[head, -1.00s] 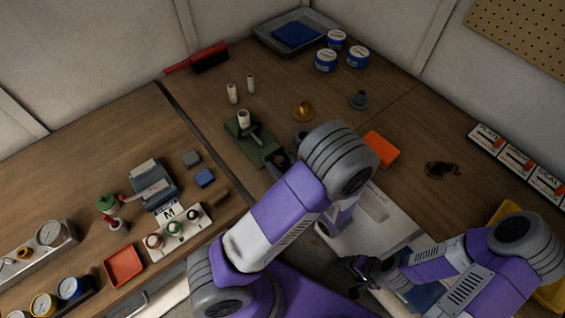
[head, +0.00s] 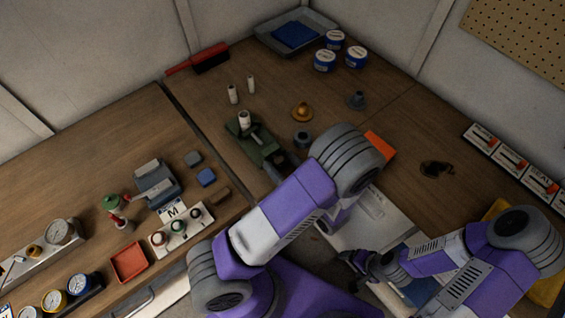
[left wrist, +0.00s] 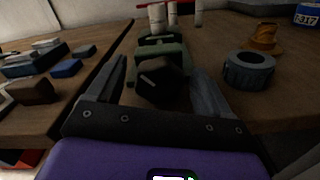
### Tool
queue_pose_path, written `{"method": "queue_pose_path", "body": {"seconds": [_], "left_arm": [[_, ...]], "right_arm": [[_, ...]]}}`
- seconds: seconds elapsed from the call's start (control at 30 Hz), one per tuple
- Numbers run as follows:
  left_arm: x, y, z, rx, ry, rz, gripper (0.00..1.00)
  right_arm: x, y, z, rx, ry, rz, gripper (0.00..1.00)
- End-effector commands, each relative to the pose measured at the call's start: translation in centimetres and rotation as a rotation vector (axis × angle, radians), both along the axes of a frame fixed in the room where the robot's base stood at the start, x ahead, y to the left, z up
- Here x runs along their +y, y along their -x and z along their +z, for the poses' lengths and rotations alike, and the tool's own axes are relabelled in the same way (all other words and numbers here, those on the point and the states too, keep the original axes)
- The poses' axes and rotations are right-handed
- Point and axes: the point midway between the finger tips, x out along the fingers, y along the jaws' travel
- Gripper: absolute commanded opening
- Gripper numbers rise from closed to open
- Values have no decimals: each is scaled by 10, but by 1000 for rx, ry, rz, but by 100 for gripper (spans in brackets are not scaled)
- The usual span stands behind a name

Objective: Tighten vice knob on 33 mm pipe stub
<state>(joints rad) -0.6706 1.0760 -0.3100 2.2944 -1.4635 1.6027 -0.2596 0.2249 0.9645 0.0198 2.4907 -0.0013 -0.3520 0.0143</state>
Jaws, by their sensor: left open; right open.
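The green vice (head: 250,140) stands on the bench with a white pipe stub (head: 244,119) upright in it; the stub's size cannot be read. In the left wrist view the vice (left wrist: 162,52) lies straight ahead, and its dark knob (left wrist: 163,82) faces me between the fingers. My left gripper (left wrist: 160,82) is open, one finger on each side of the knob, with a visible gap; contact cannot be told. In the head view my left arm partly hides the knob end. My right gripper (head: 356,266) is open and empty at the lower right, far from the vice.
Two white stubs (head: 233,94) stand behind the vice. A grey ring (left wrist: 249,70) and an orange-brown fitting (head: 302,111) stand to its right. A blue block (head: 205,177) and wooden block (head: 219,195) lie left. An orange box (head: 380,145) is beyond my left arm.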

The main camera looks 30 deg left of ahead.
Motion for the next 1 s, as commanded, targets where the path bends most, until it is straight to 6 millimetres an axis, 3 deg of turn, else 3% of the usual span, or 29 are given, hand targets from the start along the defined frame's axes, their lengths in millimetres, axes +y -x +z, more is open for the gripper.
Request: {"method": "queue_pose_path", "body": {"seconds": [0.17, 0.6, 1.0], "left_arm": [[-6, 2, 0, 0, 1, -2, 80], [-65, 26, 0, -1, 1, -2, 80], [-70, 30, -1, 1, 4, 3, 80]], "right_arm": [[0, 0, 0, 0, 0, 0, 80], [0, 0, 3, 0, 0, 0, 80], [0, 0, 3, 0, 0, 0, 80]]}}
